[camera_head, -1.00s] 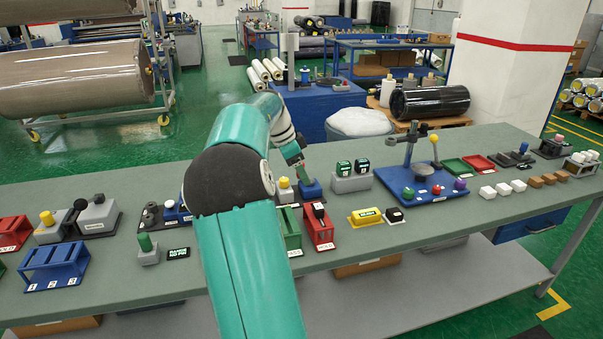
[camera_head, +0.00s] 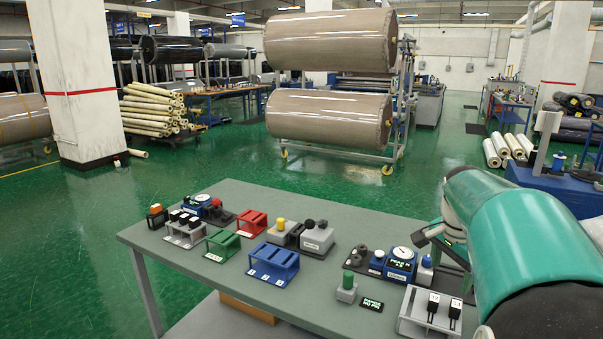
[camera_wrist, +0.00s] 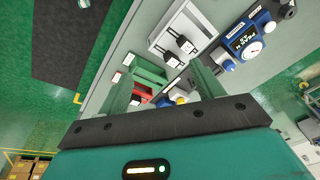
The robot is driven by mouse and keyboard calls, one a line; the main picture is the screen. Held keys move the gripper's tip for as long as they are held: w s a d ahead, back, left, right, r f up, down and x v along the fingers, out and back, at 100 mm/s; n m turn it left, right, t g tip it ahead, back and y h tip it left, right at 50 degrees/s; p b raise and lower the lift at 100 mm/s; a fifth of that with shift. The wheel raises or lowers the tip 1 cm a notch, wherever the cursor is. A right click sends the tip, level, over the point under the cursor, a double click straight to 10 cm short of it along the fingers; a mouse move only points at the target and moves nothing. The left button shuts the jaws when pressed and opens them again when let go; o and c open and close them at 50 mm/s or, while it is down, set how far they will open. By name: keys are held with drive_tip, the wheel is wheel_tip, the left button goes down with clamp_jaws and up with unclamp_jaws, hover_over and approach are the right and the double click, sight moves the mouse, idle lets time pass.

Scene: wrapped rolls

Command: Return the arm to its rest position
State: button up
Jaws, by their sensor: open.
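My teal arm (camera_head: 515,235) fills the right side of the head view, above the bench's right part. Part of the bench is hidden behind it. My gripper (camera_wrist: 163,80) shows in the wrist view with its two fingers spread apart and nothing between them. It hangs above the grey-green bench (camera_head: 215,265). Beyond the fingertips are a white rack with black blocks (camera_wrist: 180,42) and a green holder (camera_wrist: 148,72). In the head view I cannot clearly make out the fingers.
On the bench stand a blue gauge unit (camera_head: 400,265), a blue rack (camera_head: 273,263), a green-topped grey block (camera_head: 347,288) and a white rack (camera_head: 425,315). Large brown rolls (camera_head: 330,118) stand on a wheeled frame behind. Green floor left of the bench is clear.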

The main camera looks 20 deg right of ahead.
drive_tip(key=s+a+n+t+y, duration=0.1)
drive_tip(key=s+a+n+t, duration=0.15)
drive_tip(key=a+n, duration=1.05)
drive_tip(key=s+a+f+n, duration=0.1)
drive_tip(key=s+a, duration=0.1)
drive_tip(key=a, duration=0.4)
drive_tip(key=s+a+f+n+t, duration=0.1)
drive_tip(key=s+a, duration=0.2)
drive_tip(key=a, duration=0.3)
drive_tip(key=s+a+f+n+y, duration=0.1)
drive_tip(key=s+a+n, duration=0.1)
drive_tip(key=a, duration=0.4)
drive_tip(key=shift+s+a+f+t, duration=0.25)
drive_tip(key=shift+s+a+t, duration=0.1)
drive_tip(key=shift+s, duration=0.4)
drive_tip(key=shift+d, duration=0.1)
drive_tip(key=c, duration=0.7)
drive_tip(key=shift+o, duration=0.2)
drive_tip(key=shift+w, duration=0.15)
